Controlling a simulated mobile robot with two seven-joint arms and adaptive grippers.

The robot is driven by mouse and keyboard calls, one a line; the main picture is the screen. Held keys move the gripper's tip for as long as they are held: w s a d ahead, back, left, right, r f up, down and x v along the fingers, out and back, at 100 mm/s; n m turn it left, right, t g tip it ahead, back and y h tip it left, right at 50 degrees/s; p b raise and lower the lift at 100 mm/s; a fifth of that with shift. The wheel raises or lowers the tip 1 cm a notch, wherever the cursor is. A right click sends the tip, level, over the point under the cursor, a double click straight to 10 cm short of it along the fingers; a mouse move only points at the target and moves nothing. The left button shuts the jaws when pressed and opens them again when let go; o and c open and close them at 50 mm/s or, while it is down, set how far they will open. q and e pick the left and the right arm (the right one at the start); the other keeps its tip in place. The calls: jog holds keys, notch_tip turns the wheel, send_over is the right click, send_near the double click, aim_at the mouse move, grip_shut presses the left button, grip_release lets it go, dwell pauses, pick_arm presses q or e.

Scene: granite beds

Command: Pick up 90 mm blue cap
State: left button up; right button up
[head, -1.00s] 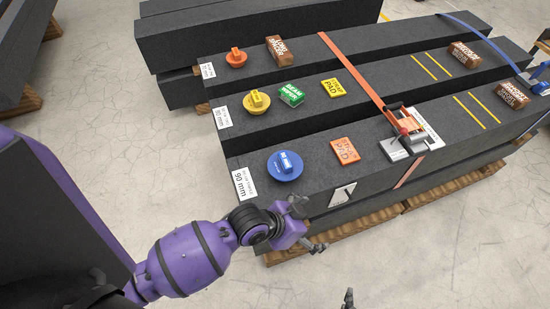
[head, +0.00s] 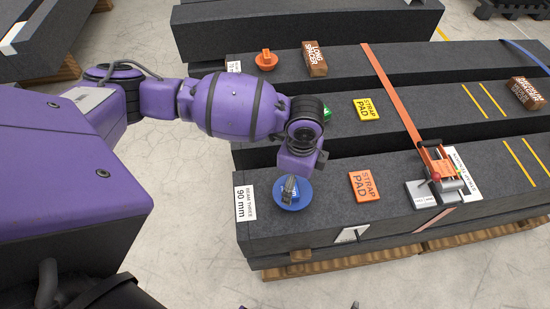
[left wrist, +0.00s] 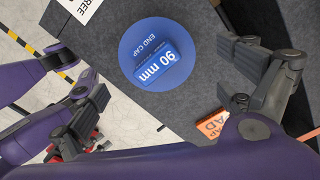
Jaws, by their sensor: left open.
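The 90 mm blue cap (head: 301,202) is a round blue disc with a raised grip block, lying on the near granite beam by the "90 mm" label (head: 245,203). In the left wrist view the cap (left wrist: 135,50) reads "END CAP 90 mm". My left gripper (head: 305,174) is above the cap, with one finger covering part of it in the head view. In the left wrist view the left gripper (left wrist: 168,92) is open, its fingers apart on either side of the cap, with nothing between them. A small dark tip at the bottom edge (head: 355,305) may be my right gripper.
An orange strap pad (head: 364,186) lies right of the cap, then a strap ratchet (head: 440,182) on an orange strap. Behind are a yellow strap pad (head: 367,109), an orange cap (head: 266,61) and a long spacer (head: 314,60). My arm hides part of the middle beam.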

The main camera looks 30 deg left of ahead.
aim_at(296, 185)
pick_arm(q)
notch_tip(296, 185, down, 6)
jog(key=shift+w+r, duration=0.15)
jog(key=c, duration=0.9)
jog(key=shift+c, duration=0.2)
jog(key=shift+r, duration=0.15)
